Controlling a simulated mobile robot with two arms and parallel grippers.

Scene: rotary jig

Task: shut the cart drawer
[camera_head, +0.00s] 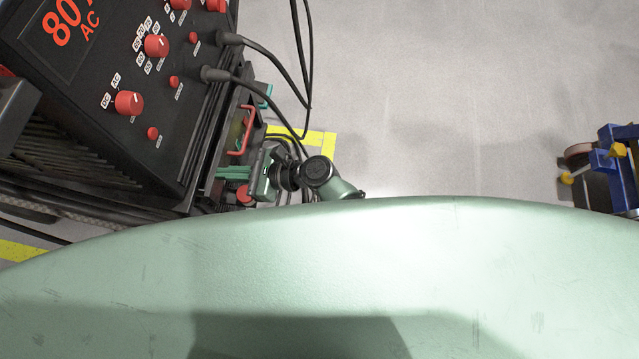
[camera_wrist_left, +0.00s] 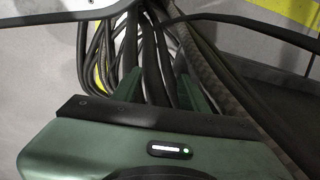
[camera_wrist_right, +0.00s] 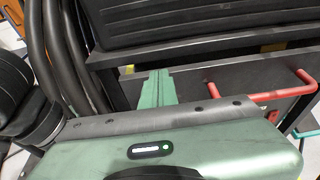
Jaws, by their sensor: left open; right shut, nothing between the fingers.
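The cart drawer's red handle (camera_head: 244,132) shows at the right side of the cart, below the welding machine. In the right wrist view, the dark drawer front (camera_wrist_right: 205,78) runs across the picture and carries the same red handle (camera_wrist_right: 265,96). My right gripper (camera_head: 220,173) is shut and empty, beside the handle. In its wrist view the closed green fingers (camera_wrist_right: 157,75) overlap the drawer front left of the handle; I cannot tell whether they touch it. My left gripper (camera_wrist_left: 158,72) is open, with dark cables beyond its fingers. It is hidden in the head view.
The welding machine (camera_head: 130,75) with red knobs sits on the cart. Black cables (camera_head: 290,75) hang along its right side, and several cables (camera_wrist_left: 105,50) hang near my left gripper. A blue fixture (camera_head: 615,160) stands at the far right. Grey floor (camera_head: 450,90) between them is clear.

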